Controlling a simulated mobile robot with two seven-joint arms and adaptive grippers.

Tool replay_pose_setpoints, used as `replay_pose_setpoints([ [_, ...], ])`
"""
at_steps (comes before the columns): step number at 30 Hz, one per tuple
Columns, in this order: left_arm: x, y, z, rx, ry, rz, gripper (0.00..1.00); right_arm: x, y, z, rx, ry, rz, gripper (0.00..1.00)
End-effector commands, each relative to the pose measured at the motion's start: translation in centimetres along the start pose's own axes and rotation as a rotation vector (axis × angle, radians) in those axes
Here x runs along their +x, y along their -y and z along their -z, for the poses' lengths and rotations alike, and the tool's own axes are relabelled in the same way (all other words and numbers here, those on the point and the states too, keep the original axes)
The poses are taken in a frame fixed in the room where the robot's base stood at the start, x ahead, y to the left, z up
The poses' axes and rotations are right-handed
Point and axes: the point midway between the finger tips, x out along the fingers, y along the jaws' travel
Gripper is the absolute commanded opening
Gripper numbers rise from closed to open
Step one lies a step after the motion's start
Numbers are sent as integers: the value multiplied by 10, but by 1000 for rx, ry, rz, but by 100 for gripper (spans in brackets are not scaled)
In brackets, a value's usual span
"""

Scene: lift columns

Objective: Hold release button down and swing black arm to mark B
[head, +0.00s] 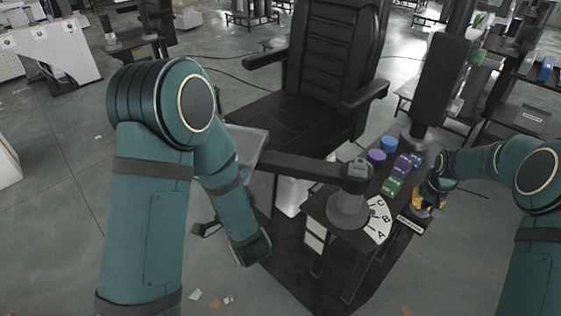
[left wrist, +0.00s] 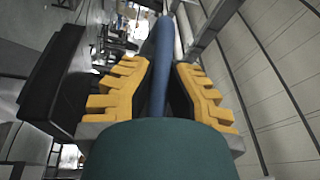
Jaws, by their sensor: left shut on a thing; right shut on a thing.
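The black arm (head: 300,168) reaches left from a grey pivot (head: 348,208) on a small stand. A white dial (head: 376,228) with marks A, B and C lies beside the pivot. A small blue patch shows at its inner edge; I cannot tell which mark it indicates. My right gripper (head: 422,203), with yellow fingers, is shut at the labelled black box (head: 409,224); the release button is not distinguishable there. In the left wrist view my left gripper (left wrist: 163,66) is shut on a long blue-grey bar (left wrist: 161,85). That gripper cannot be made out in the head view.
A black chair (head: 300,115) stands behind the black arm. Purple, blue and green pieces (head: 392,187) sit on the stand near the right gripper. A tall black column (head: 440,85) rises behind them. Open floor (head: 60,230) lies at the left.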

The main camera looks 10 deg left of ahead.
Motion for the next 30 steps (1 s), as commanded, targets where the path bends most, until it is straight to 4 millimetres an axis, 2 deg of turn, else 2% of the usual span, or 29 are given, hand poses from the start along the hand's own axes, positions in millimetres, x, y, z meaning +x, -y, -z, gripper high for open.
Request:
replay_pose_setpoints([
  [14,-4,2,-4,4,18,8,0,1,0,0,0,1,0,0],
  [15,-4,2,-4,4,18,8,23,1,0,0,0,1,0,0],
  [17,-4,2,-4,4,18,8,44,1,0,0,0,1,0,0],
  [18,-4,2,-3,4,18,7,48,1,0,0,0,1,0,0],
  [30,-4,8,-2,2,16,6,48,1,0,-1,0,2,0,0],
])
